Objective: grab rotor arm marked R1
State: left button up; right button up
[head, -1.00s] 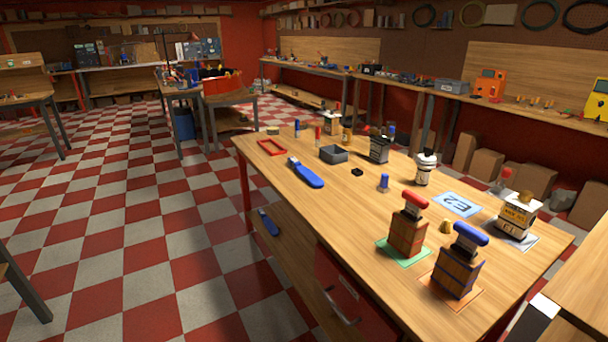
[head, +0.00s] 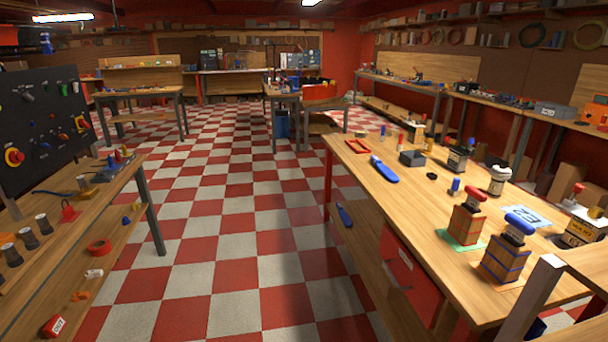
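I cannot make out a rotor arm marked R1 in the head view. On the workbench (head: 400,225) at the right stand a wooden block with a red handle (head: 467,217) on a green mat and a wooden block with a blue handle (head: 508,250) on an orange mat. A light blue card marked E2 (head: 510,214) lies behind them. Neither of my grippers shows in the view.
A checkered floor aisle (head: 225,240) runs clear between the benches. A pale post (head: 532,295) rises at the lower right.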

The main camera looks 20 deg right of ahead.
aim_at(389, 174)
jog(key=u, duration=0.25)
jog(key=k, duration=0.4)
jog(key=u, duration=0.05)
jog(key=i, duration=1.8)
jog(key=z, duration=1.55)
jog(key=i, duration=0.95)
jog(key=z, duration=1.3)
jog(key=i, duration=0.15)
jog(key=z, duration=0.2)
